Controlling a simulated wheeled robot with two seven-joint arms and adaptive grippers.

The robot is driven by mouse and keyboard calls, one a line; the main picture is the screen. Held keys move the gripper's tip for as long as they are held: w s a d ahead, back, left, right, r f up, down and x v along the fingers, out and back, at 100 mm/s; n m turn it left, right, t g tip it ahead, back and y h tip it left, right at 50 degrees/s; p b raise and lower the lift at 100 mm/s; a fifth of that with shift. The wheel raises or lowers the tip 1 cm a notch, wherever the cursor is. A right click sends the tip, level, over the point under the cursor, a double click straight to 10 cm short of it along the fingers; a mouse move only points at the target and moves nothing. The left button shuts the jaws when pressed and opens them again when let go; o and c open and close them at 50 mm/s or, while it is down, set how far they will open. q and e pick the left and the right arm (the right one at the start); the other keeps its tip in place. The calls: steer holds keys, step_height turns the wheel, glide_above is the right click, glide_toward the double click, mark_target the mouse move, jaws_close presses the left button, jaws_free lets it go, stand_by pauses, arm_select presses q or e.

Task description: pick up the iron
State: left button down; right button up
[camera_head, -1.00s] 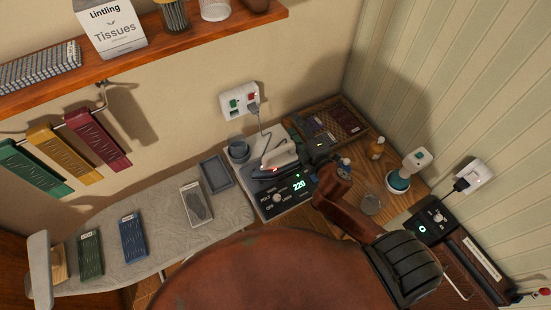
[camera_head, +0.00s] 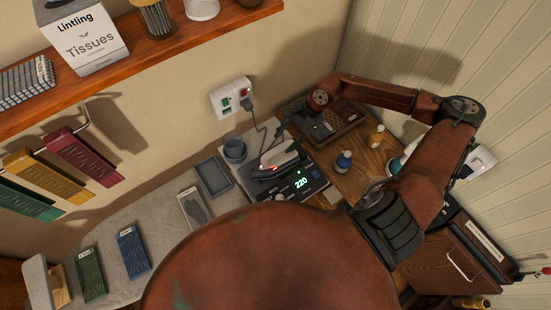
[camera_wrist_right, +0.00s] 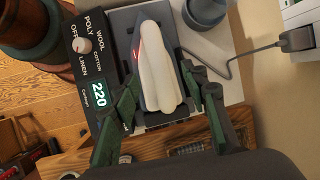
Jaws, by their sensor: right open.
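The iron (camera_head: 284,159) has a pale handle and a dark body with a small red light. It rests on a station with a knob and a lit "220" display (camera_head: 301,183). In the right wrist view the iron (camera_wrist_right: 158,68) lies lengthwise between my right gripper's (camera_wrist_right: 160,82) green-padded fingers, one on each side. The fingers are apart, and I cannot tell whether they touch the handle. In the head view my right gripper (camera_head: 292,146) is at the iron, small and partly hidden by its wrist. My left gripper is not in view.
A grey cup (camera_head: 234,150) and tray (camera_head: 212,176) stand left of the station. A cord runs to a wall socket (camera_head: 231,97). A wooden shelf (camera_head: 190,45) overhangs the left.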

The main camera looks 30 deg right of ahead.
mark_target(279, 147)
steer(key=shift+x, duration=0.9)
steer(key=p+x, duration=0.2)
steer(key=x, duration=0.2)
steer(key=shift+f, duration=0.4)
steer(key=shift+c, duration=0.6)
jaws_close()
steer(key=shift+r, duration=0.15)
